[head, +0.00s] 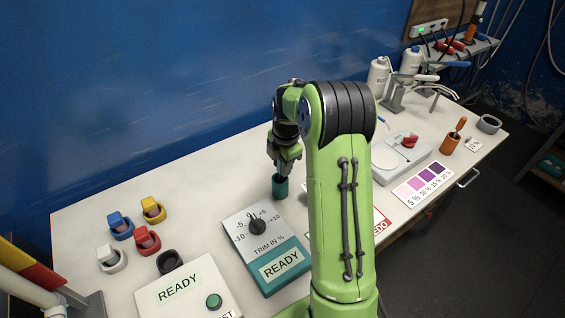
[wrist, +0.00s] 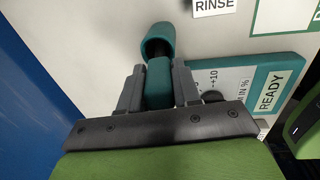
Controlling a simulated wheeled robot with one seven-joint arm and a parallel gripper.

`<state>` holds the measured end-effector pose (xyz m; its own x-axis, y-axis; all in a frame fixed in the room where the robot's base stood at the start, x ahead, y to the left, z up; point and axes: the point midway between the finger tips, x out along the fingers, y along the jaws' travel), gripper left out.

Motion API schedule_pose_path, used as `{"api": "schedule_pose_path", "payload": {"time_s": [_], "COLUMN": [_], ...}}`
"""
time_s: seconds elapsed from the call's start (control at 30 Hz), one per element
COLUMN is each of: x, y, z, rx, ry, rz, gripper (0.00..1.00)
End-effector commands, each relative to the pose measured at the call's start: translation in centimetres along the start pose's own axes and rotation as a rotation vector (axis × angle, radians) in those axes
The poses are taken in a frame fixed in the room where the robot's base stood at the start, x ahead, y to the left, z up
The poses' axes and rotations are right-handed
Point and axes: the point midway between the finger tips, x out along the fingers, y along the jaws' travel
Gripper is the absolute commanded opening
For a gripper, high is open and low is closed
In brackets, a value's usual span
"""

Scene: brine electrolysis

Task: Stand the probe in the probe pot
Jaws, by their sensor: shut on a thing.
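The probe has a teal handle (wrist: 160,84), which is clamped between the two fingers of my gripper (wrist: 158,88) in the wrist view. A dark part of the probe runs from the handle to the mouth of a teal pot (wrist: 158,38), seemingly the probe pot. I cannot tell how deep it sits in the mouth. In the head view my gripper (head: 282,166) points down, directly above the teal pot (head: 280,188), which stands on the white bench behind the trim box. The fingers hide most of the probe there.
The trim box (head: 266,246) with a dial stands just in front of the pot. Coloured clips or holders (head: 146,239) stand at left, with a READY box (head: 188,290) in front. A balance (head: 401,158), colour card (head: 423,183) and brown pot (head: 451,141) are at right. The bench left of the pot is clear.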

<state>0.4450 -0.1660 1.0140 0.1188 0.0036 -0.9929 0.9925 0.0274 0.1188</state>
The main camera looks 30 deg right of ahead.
Motion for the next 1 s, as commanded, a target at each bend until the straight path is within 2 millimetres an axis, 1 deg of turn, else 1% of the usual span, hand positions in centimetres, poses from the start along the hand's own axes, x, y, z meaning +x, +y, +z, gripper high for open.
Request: {"api": "schedule_pose_path", "payload": {"time_s": [0.1, 0.13, 0.3, 0.33, 0.57, 0.67, 0.77, 1.0], "x": [-0.1, -0.1, -0.1, -0.1, -0.2, -0.9, -2.9, -9.9], "y": [0.0, 0.0, 0.0, 0.0, 0.0, 0.1, 0.2, 0.2], "z": [0.0, 0.0, 0.0, 0.0, 0.0, 0.0, 0.1, 0.0], "rx": [0.000, 0.000, 0.000, 0.000, 0.000, 0.000, -0.001, -0.001], "ry": [0.000, 0.000, 0.000, 0.000, 0.000, -0.002, -0.004, -0.003], "rz": [0.001, 0.001, 0.001, 0.001, 0.001, 0.004, 0.006, 0.006], "gripper": [0.01, 0.33, 0.59, 0.62, 0.62, 0.62, 0.62, 0.62]}}
